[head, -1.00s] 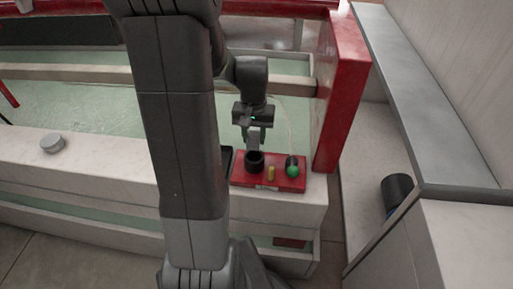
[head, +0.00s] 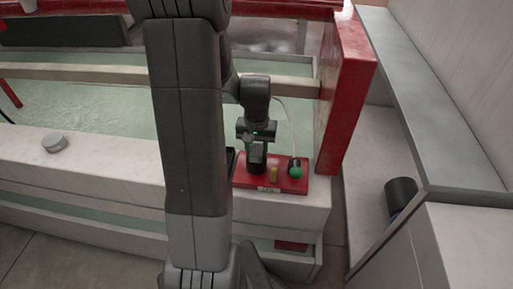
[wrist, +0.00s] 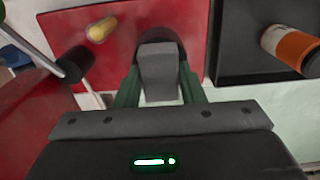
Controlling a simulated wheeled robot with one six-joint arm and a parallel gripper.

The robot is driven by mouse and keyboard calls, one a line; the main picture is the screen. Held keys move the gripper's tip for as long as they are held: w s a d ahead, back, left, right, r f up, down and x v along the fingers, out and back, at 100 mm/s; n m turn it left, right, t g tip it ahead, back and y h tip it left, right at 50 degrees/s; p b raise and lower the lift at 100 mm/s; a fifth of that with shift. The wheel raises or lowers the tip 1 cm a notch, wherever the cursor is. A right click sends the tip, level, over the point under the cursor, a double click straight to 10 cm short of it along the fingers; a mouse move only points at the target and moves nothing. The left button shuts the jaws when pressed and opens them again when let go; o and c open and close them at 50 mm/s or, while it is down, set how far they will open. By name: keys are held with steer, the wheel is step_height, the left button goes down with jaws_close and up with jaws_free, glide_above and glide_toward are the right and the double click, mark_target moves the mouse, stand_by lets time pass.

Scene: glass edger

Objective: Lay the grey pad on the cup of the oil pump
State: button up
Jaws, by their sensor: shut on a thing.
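My gripper (wrist: 158,88) is shut on the grey pad (wrist: 159,70), a light grey block between green fingers in the wrist view. In the head view my gripper (head: 257,152) is low over the red base (head: 243,182) of the oil pump. The dark round cup (wrist: 157,38) shows just beyond the pad in the wrist view, partly covered by it. In the head view the cup (head: 256,168) is directly under my gripper, and the pad is hard to make out there. I cannot tell whether pad and cup touch.
A brass pin (head: 274,175) and a green knob (head: 296,172) stand on the red base, right of the cup. A black tray (wrist: 228,68) holds an orange and white cylinder (wrist: 290,45). A red post (head: 347,95) rises close behind. A grey puck (head: 54,143) lies on the ledge.

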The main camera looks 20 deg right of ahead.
mark_target(256, 149)
steer(key=o, duration=1)
steer(key=shift+f, duration=0.1)
steer(key=shift+c, duration=0.2)
step_height(256, 149, up, 13)
steer(key=p, duration=0.2)
steer(key=shift+p, duration=0.3)
step_height(256, 149, down, 13)
steer(key=b, duration=0.2)
steer(key=shift+b, duration=0.3)
steer(key=shift+r, duration=0.25)
